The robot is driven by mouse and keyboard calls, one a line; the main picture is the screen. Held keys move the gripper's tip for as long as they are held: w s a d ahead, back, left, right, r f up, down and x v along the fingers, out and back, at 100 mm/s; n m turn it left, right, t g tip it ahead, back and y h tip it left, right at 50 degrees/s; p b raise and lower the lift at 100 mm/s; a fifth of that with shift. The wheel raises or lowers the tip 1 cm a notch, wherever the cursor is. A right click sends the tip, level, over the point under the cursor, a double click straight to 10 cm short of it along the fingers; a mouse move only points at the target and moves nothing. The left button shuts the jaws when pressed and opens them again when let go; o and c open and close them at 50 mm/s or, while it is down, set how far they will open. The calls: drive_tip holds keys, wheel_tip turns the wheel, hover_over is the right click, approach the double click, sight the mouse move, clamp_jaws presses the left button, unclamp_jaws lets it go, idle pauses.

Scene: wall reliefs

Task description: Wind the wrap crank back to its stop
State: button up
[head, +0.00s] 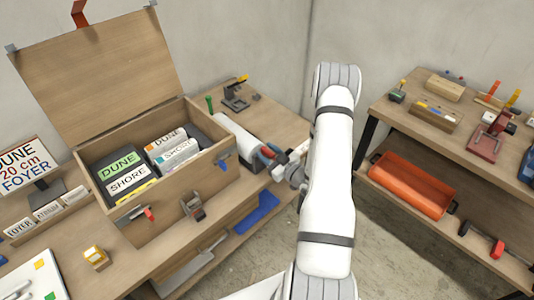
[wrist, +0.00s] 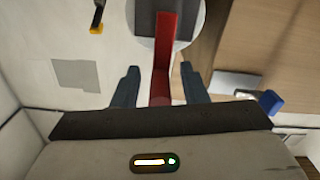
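The wrap crank is a red bar (wrist: 162,60) in the wrist view, running from the pale round end of a roll down between my fingers. My gripper (wrist: 160,88) is open around the bar, with a dark blue finger on each side and a visible gap to each. In the head view the white roll (head: 239,138) lies beside the open wooden box. My gripper (head: 270,153) is at the roll's near right end, where a little red shows. My arm hides some of this area.
The wooden box (head: 209,176) has its lid raised and holds labelled blocks. A blue latch (head: 223,165) sits on its front corner. A dark stand (head: 235,98) is behind the roll. A shelf with an orange bin (head: 411,187) stands right, across open floor.

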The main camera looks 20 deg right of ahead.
drive_tip(key=b+v, duration=0.1)
drive_tip(key=v, duration=0.6)
drive_tip(key=shift+s+b, duration=0.3)
drive_tip(key=shift+s, duration=0.05)
drive_tip(key=shift+d, duration=0.1)
